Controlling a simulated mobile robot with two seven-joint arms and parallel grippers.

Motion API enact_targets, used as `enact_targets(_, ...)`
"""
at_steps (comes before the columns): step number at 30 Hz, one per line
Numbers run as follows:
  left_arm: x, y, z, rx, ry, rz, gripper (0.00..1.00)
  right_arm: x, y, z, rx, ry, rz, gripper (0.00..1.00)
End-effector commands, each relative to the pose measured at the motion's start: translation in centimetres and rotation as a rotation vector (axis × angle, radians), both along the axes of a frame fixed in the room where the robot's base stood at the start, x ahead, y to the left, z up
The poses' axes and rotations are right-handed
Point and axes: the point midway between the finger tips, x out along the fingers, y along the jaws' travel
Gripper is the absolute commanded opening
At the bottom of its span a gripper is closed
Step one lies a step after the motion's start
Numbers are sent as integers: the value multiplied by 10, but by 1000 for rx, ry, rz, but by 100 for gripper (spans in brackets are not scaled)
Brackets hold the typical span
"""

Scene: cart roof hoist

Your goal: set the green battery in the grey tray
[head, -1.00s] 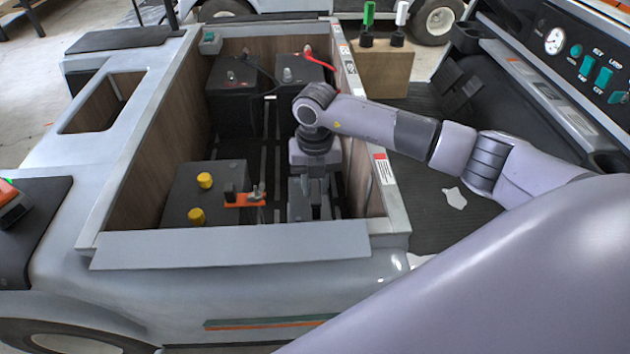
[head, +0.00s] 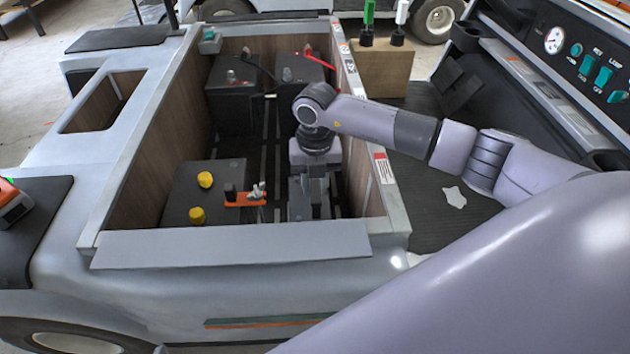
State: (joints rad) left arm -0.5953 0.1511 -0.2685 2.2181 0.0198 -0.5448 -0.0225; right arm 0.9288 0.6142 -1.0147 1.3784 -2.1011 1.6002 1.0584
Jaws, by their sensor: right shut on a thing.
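My right gripper (head: 307,205) points down inside the open battery bay (head: 232,244) of the cart, at its near right part. Its fingers are shut on a grey, dark-shaded thing low in the bay, largely hidden by the gripper and the near wall. I cannot tell its colour well enough to call it the green battery. No clearly green battery shows elsewhere. I cannot make out the grey tray for sure; dark slats (head: 271,150) show on the bay floor. My left gripper is not in view.
A black battery with yellow caps (head: 203,195) and an orange bar (head: 245,200) stands left of the gripper. Black batteries (head: 232,100) with a red cable (head: 319,60) stand at the back.

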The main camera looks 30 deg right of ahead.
Motion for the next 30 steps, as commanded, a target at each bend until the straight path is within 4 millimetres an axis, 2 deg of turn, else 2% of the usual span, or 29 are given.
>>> enact_targets(30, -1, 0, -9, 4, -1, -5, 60, 2, 1, -13, 3, -7, 0, 0)
